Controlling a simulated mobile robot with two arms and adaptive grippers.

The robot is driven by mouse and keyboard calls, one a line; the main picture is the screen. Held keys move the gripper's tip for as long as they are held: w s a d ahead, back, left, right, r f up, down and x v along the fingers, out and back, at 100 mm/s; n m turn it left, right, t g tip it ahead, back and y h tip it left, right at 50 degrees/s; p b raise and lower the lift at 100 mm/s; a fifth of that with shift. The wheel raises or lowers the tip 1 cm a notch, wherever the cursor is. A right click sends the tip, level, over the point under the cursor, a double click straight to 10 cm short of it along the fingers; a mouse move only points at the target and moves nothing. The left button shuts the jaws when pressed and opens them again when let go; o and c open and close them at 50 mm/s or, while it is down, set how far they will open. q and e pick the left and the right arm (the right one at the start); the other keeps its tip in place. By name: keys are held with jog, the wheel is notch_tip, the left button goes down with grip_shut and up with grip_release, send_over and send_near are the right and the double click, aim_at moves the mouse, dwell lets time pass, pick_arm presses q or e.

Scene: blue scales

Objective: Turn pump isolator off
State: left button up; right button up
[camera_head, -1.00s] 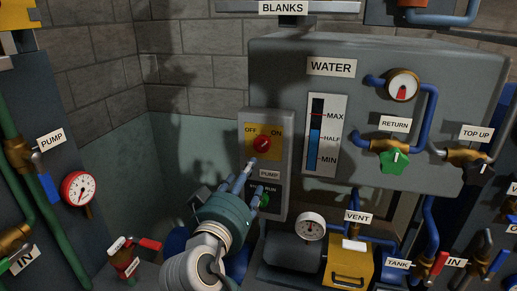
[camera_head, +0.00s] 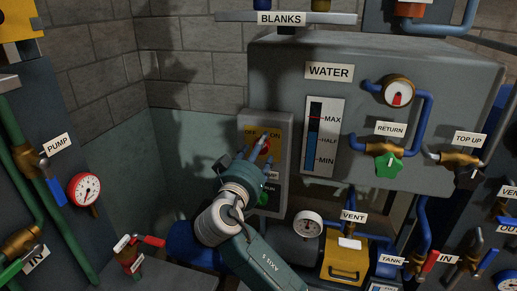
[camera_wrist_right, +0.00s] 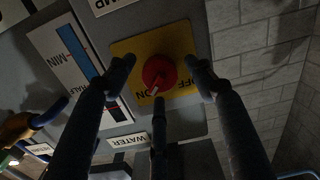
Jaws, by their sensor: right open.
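The pump isolator is a red rotary knob (camera_head: 266,146) on a yellow plate (camera_wrist_right: 190,92) marked OFF and ON, on a grey box (camera_head: 283,165). In the right wrist view the knob (camera_wrist_right: 158,73) is fully visible, its white mark towards the ON lettering. My right gripper (camera_head: 256,146) is in front of the plate in the head view, its fingers partly covering it. In the wrist view its three fingers (camera_wrist_right: 160,82) are spread around the knob, with gaps at both sides. Contact cannot be told. My left gripper is not in view.
The pump stop/run panel with a green button (camera_head: 263,198) lies just below, partly behind my gripper. The water tank (camera_head: 440,95) with its level gauge (camera_head: 323,138) stands close on the right. A brick wall (camera_head: 185,60) is behind on the left.

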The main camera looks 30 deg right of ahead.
jog(key=c, duration=1.1)
jog(key=shift+c, duration=0.2)
jog(key=shift+n+p, duration=4.45)
jog(key=shift+n, duration=4.45)
